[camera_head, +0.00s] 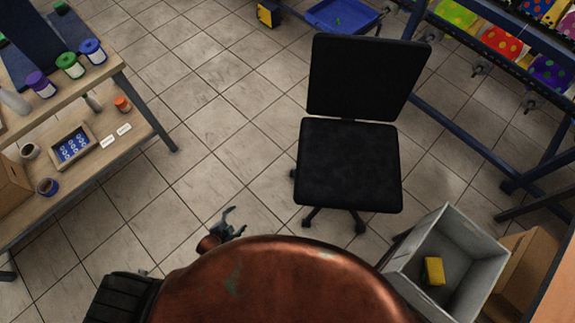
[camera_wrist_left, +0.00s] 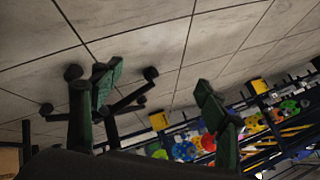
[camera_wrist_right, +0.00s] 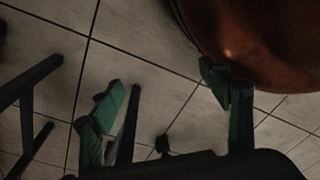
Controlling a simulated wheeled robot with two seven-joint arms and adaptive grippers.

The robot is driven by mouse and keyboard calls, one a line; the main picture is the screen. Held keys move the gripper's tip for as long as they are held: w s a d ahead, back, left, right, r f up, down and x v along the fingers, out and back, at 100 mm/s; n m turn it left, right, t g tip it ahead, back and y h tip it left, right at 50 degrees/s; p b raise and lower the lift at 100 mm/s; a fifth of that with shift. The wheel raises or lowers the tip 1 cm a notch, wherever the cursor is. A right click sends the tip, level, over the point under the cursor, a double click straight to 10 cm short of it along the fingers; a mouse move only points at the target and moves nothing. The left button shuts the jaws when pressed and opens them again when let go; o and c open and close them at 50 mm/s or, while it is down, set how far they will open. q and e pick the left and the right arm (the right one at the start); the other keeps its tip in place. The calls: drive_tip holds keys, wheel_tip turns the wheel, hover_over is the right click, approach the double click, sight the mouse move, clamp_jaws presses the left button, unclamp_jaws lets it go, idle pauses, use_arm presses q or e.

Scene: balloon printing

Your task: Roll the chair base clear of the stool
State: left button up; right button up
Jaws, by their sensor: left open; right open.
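A black office chair (camera_head: 350,165) stands upright mid-floor in the head view. Its dark wheeled base (camera_head: 313,217) shows partly below the seat. The base also shows in the left wrist view (camera_wrist_left: 128,101), partly behind one finger. A glossy reddish-brown round top, seemingly the stool (camera_head: 270,285), fills the bottom of the head view. It also shows in the right wrist view (camera_wrist_right: 240,40). My left gripper (camera_head: 236,220) is open and empty, low at the stool's upper left, left of the base. My right gripper (camera_wrist_right: 165,90) is open beside the stool, hidden in the head view.
A grey bin (camera_head: 410,268) holding a yellow item stands right of the stool, beside a cardboard box (camera_head: 522,262). A wooden workbench (camera_head: 105,165) stands left. A blue-framed rack (camera_head: 470,130) stands right. Tiled floor is clear between bench and chair.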

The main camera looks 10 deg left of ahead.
use_arm(q)
drive_tip(key=w+d+r+m+t+h+b, duration=0.1)
drive_tip(key=w+d+r+m+b, duration=0.15)
drive_tip(key=w, duration=0.35)
drive_tip(key=w+d+r+m+t+h+b, duration=0.1)
drive_tip(key=w+d+m+b, duration=0.1)
drive_tip(key=w+d, duration=0.3)
drive_tip(key=m+t+h+b, duration=0.3)
drive_tip(key=m+h+b, duration=0.45)
drive_tip(key=m, duration=0.25)
approach(299, 157)
drive_tip(key=w+d+f, duration=0.2)
drive_tip(key=w+f, duration=0.1)
drive_tip(key=shift+w+a+f+b, duration=0.15)
drive_tip(key=shift+a+b, duration=0.1)
drive_tip(key=shift+b, duration=0.05)
use_arm(e)
drive_tip(key=w+a+r, duration=0.1)
drive_tip(key=w+r, duration=0.2)
drive_tip(key=r, duration=0.4)
drive_tip(key=w+a+r, duration=0.1)
drive_tip(key=w+r, duration=0.2)
drive_tip(key=r, duration=0.4)
drive_tip(key=shift+w+a+y, duration=0.25)
drive_tip(key=shift+y, duration=0.15)
